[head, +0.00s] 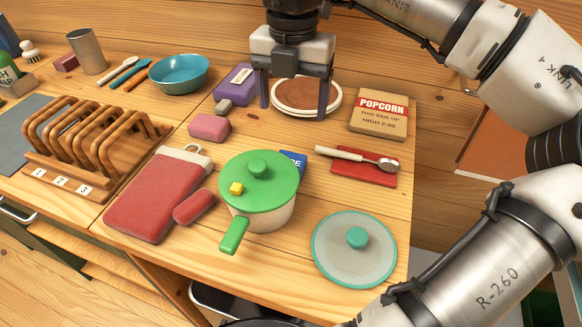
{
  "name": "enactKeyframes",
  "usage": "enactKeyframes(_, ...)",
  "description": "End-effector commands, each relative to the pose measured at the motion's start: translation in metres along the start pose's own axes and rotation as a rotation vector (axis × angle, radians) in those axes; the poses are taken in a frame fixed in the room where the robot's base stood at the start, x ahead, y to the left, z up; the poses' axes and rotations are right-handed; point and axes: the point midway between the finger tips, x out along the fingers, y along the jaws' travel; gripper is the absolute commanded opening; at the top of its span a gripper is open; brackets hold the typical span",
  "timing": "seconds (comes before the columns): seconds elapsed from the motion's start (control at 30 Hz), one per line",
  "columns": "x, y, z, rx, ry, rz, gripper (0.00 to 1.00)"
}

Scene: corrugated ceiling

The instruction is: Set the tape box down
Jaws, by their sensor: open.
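A small blue box (295,160) with the end of a word, seemingly "PE", stands on the wooden counter behind the green-lidded pot (258,180). The pot hides much of it, so I cannot read the full label; it looks like the tape box. My gripper (294,110) is open and empty, pointing down at the back of the counter. Its two fingers show on either side of a white plate (306,114) with a brown round top (300,93). Whether the fingertips touch the plate or counter I cannot tell. The blue box is apart from my gripper, nearer the front.
A purple box (236,85), grey block (223,106) and pink block (209,128) lie left of my gripper. A popcorn box (379,114), red cloth (370,176) with a spoon, and glass lid (340,262) are right. A red mitt (158,200) and rack (75,175) are left.

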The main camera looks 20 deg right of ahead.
Motion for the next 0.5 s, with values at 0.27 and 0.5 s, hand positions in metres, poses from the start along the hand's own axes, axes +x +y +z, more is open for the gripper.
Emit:
enactKeyframes(0.27,0.048,0.000,-0.001,0.003,0.005,0.000,0.78)
enactKeyframes(0.5,0.080,0.000,0.000,0.002,0.003,0.000,0.78)
